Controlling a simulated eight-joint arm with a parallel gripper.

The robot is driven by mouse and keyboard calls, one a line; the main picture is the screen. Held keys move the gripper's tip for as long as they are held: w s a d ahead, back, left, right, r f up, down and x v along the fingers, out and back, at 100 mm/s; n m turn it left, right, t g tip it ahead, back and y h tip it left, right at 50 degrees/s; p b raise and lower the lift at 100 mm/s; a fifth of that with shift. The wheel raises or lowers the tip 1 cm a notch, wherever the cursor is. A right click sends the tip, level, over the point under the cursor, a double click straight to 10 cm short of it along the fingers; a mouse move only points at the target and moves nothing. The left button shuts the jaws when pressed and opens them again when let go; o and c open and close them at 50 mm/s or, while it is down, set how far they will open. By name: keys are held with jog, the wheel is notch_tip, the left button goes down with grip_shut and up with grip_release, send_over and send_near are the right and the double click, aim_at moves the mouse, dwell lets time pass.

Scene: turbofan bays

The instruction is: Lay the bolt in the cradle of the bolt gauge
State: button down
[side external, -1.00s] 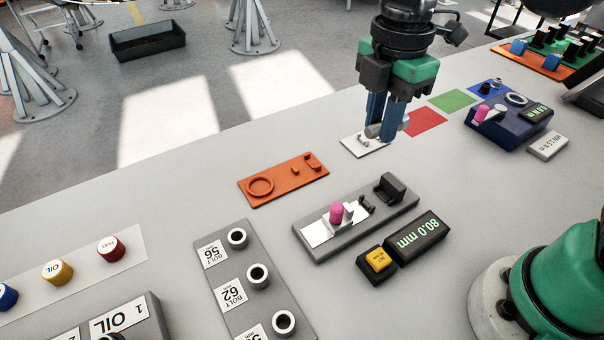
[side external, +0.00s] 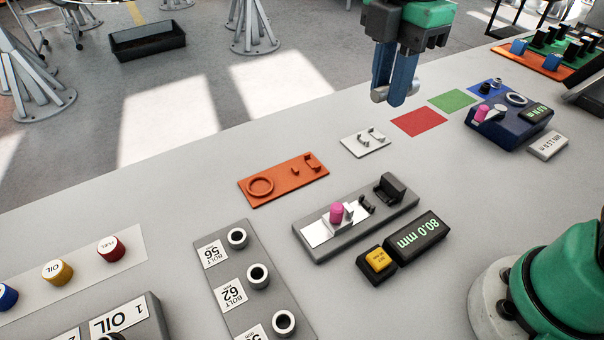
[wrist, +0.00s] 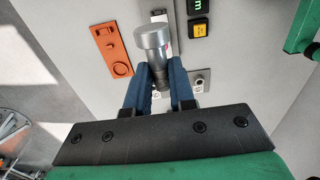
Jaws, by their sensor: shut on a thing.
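My gripper (side external: 394,96) is shut on a grey metal bolt (side external: 379,95), held clear above the table. In the wrist view the bolt (wrist: 153,45) shows a wide round head, with its shank between the blue fingers of my gripper (wrist: 161,82). The bolt gauge (side external: 318,245) is a grey base with a white plate, a pink knob (side external: 337,210), small dark cradle supports (side external: 367,203) and a black end block (side external: 390,188). Its cradle looks empty. A display beside it (side external: 418,236) reads 80.0 mm. The gripper is behind the gauge in the side view.
A white holder (side external: 366,142) stands empty below my gripper. An orange fixture (side external: 284,180) lies left of it. A grey bolt rack (side external: 243,258) with sockets is at the front. A yellow button (side external: 378,260) sits by the display. A blue device (side external: 508,118) is at the right.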

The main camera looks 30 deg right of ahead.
send_near(368, 204)
jog(key=shift+w+d+f, duration=0.1)
jog(key=shift+d+f, duration=0.2)
jog(key=shift+f, duration=2.95)
jog(key=shift+f, duration=0.35)
jog(key=c, duration=0.7)
grip_release()
jog(key=shift+c, duration=1.1)
jog(key=shift+o, duration=0.5)
jog(key=shift+r, duration=3.5)
